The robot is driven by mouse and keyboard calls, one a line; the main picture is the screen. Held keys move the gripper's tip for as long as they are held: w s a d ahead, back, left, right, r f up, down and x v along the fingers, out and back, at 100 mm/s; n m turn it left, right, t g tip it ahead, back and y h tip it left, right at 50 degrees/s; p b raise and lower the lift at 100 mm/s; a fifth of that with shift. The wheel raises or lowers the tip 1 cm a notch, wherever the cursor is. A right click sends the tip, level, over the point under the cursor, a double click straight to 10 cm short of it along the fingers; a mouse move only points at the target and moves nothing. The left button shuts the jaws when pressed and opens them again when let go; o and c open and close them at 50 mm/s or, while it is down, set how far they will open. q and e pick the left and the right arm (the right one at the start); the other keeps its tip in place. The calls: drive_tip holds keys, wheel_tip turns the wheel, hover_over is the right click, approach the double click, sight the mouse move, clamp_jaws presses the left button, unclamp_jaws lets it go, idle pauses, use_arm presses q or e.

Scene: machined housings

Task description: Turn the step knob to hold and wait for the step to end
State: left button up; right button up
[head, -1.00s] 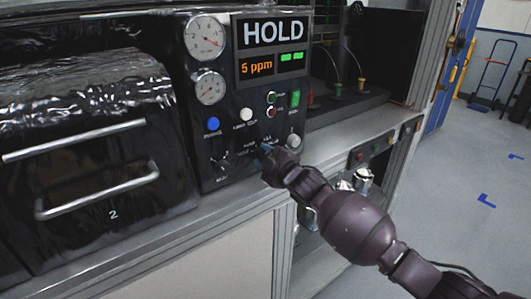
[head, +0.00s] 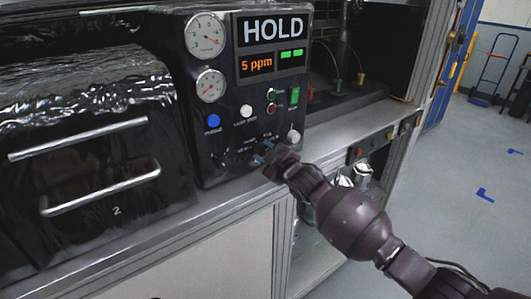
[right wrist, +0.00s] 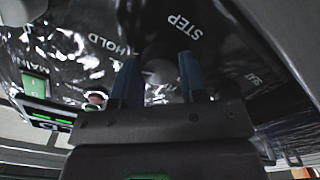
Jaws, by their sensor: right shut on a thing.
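The control panel (head: 222,140) stands beside the dark chamber, and its display (head: 272,46) reads HOLD with 5 ppm and two green marks below. My right gripper (head: 262,152) is at the lower part of the panel, its blue fingertips at the step knob. In the right wrist view the gripper (right wrist: 157,78) is shut on the step knob (right wrist: 158,70), one blue finger on each side. The words STEP and HOLD are printed near it. The knob's pointer is hidden or too dark to read. My left gripper is not in view.
Two gauges (head: 205,35), a blue button (head: 213,121), a white button (head: 246,111), a green switch (head: 294,96) and a light knob (head: 293,136) surround the gripper's place. The metal ledge (head: 345,122) runs below. The floor at right is open.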

drive_tip(key=o, duration=0.9)
drive_tip(key=shift+s, duration=0.1)
drive_tip(key=v, duration=1)
drive_tip(key=shift+s+d, duration=0.25)
